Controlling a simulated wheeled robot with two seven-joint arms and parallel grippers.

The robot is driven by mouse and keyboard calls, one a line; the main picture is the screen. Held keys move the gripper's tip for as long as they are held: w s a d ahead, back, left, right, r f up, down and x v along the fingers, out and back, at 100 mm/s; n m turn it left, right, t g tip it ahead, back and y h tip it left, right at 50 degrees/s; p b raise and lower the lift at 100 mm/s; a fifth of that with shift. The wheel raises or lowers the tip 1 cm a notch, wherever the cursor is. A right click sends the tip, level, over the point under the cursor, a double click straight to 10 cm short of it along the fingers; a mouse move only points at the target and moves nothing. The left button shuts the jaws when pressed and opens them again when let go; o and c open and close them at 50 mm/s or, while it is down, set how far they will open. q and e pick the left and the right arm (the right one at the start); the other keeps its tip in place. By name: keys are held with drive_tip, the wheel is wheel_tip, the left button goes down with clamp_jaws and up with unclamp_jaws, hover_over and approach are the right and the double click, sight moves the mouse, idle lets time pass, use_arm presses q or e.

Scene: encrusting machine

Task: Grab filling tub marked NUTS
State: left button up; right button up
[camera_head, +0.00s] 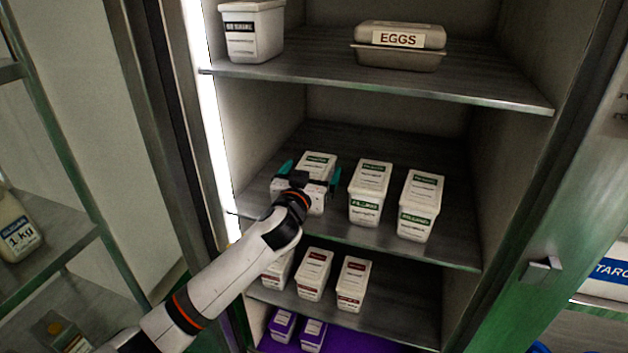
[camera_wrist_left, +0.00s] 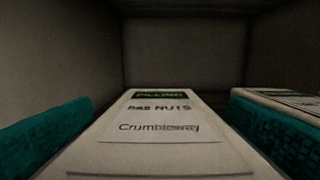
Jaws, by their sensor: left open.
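The filling tub marked NUTS (camera_wrist_left: 158,135) is a white lidded tub with a green label. In the left wrist view its lid reads "NUTS" and "Crumbleway". In the head view it is the leftmost tub (camera_head: 318,163) on the middle shelf, partly hidden by my gripper. My left gripper (camera_head: 307,180) is open, its teal fingers on either side of the tub. In the wrist view the fingers stand left and right of the lid, with gaps that look open. My right gripper is not in view.
Two similar green-labelled tubs (camera_head: 369,190) (camera_head: 420,203) stand to the right on the middle shelf (camera_head: 460,250). Red-labelled tubs (camera_head: 314,273) stand on the shelf below. An EGGS container (camera_head: 399,45) and a white tub (camera_head: 252,30) are on the shelf above. The cabinet's left frame is close to my arm.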

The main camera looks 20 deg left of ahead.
use_arm(q)
drive_tip(key=shift+w, duration=0.4)
drive_tip(key=c, duration=1.5)
drive_tip(key=shift+r, duration=0.15)
drive_tip(key=shift+c, duration=1.1)
